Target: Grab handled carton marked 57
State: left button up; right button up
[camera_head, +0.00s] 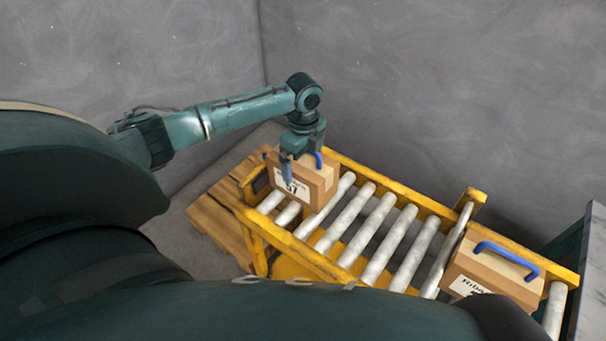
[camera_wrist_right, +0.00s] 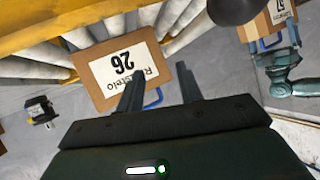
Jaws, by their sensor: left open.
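The brown carton marked 57 (camera_head: 318,187) sits upright on the left end of the roller conveyor. Its blue handle (camera_head: 319,159) shows on top, partly hidden by my left gripper. My left gripper (camera_head: 300,160) is open, pointing down at the top of this carton, one finger in front of its label side. Whether the fingers straddle the handle cannot be told. In the right wrist view, carton 57 (camera_wrist_right: 262,22) is at the top right. My right gripper (camera_wrist_right: 160,88) is open, its fingers apart near the blue handle of a carton marked 26 (camera_wrist_right: 105,92).
Another blue-handled carton (camera_head: 492,272) stands at the conveyor's right end, its number hidden. The yellow conveyor frame (camera_head: 392,187) has raised rails. Bare rollers (camera_head: 388,243) lie between the cartons. A wooden pallet (camera_head: 213,215) lies at left, and grey walls stand behind.

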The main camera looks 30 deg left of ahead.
pick_arm(q)
jog(key=shift+c, duration=0.3)
jog(key=c, duration=1.8)
jog(key=shift+w+r, duration=0.15)
jog(key=shift+c, duration=0.3)
